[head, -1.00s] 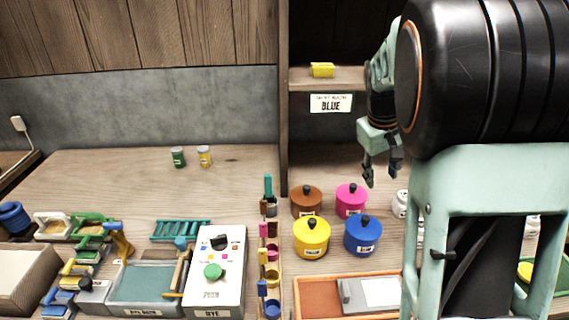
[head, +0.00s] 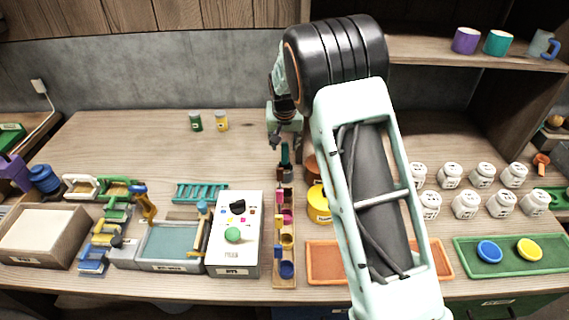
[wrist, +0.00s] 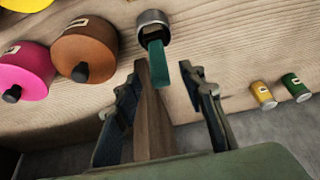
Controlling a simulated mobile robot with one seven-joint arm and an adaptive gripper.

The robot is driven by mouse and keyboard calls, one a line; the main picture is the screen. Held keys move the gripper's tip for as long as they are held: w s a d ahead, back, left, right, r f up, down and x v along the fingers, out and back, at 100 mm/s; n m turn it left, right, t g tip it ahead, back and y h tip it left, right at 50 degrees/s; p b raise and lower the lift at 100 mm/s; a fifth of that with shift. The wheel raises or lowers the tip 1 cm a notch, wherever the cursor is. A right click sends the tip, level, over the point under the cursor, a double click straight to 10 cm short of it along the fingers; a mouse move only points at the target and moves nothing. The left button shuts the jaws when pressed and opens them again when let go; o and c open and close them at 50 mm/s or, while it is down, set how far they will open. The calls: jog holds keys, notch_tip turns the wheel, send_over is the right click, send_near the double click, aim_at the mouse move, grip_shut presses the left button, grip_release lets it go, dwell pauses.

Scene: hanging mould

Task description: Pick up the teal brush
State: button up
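My gripper (head: 285,141) is above and slightly behind the brush in the head view. In the wrist view my gripper (wrist: 162,72) is open, with the handle's end near the gap between the fingertips. No contact with either finger shows. The brush's lower part is hidden.
The brown pot (wrist: 84,52) and pink pot (wrist: 25,65) stand beside the brush. Two small cans, yellow (head: 221,121) and green (head: 195,121), stand at the back. The white dye box (head: 232,250) is left of the rack.

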aim_at(285, 149)
jog(key=x, duration=0.2)
jog(key=p+x, duration=0.1)
jog(key=x, duration=0.1)
jog(key=shift+s+f, duration=0.15)
jog(key=shift+s, duration=0.2)
jog(key=shift+w+f, duration=0.25)
jog(key=shift+f, duration=0.3)
grip_shut()
